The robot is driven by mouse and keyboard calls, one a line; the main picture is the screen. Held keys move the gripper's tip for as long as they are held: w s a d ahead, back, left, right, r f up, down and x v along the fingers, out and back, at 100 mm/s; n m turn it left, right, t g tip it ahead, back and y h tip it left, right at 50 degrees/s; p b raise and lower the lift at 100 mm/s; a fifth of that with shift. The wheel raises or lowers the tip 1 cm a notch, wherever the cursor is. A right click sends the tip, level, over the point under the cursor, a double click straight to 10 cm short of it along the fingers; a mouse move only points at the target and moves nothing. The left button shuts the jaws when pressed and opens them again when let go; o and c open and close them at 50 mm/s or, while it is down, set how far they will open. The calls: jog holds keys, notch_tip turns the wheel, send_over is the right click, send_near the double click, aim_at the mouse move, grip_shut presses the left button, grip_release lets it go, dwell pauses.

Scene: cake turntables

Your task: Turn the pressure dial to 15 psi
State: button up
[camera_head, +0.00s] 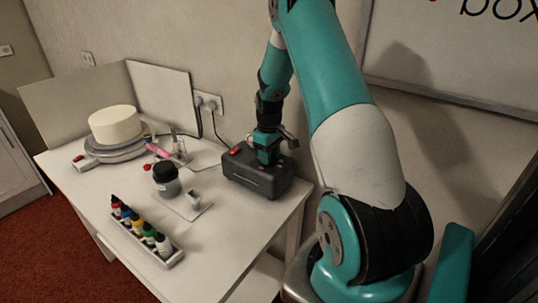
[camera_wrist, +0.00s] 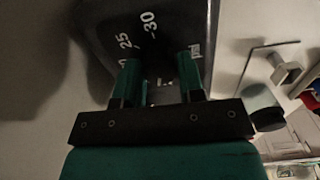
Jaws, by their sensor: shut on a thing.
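A dark grey compressor box (camera_head: 258,180) stands at the right end of the white table, with a red switch (camera_head: 234,151) on its top left corner. My gripper (camera_head: 267,158) points down onto the top of the box. In the wrist view my gripper's two green fingers (camera_wrist: 161,78) are closed around the pressure dial on the box's dark face. The dial itself is mostly hidden between the fingers. White scale marks "25" and "30" show on the box top (camera_wrist: 100,28) beside the fingers. The dial's pointer and its present setting cannot be seen.
A white cake (camera_head: 114,124) sits on a turntable (camera_head: 118,155) at the far left. A dark-lidded jar (camera_head: 166,181) and a rack of several colour bottles (camera_head: 146,238) stand left of the box. A wall socket (camera_head: 208,103) with cables is behind it.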

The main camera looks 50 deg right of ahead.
jog(key=m, duration=0.5)
jog(key=shift+m, duration=0.3)
dwell(0.4)
jog(key=o, duration=0.9)
notch_tip(320, 180, up, 18)
jog(key=shift+f+b, duration=0.25)
jog(key=shift+b, duration=0.7)
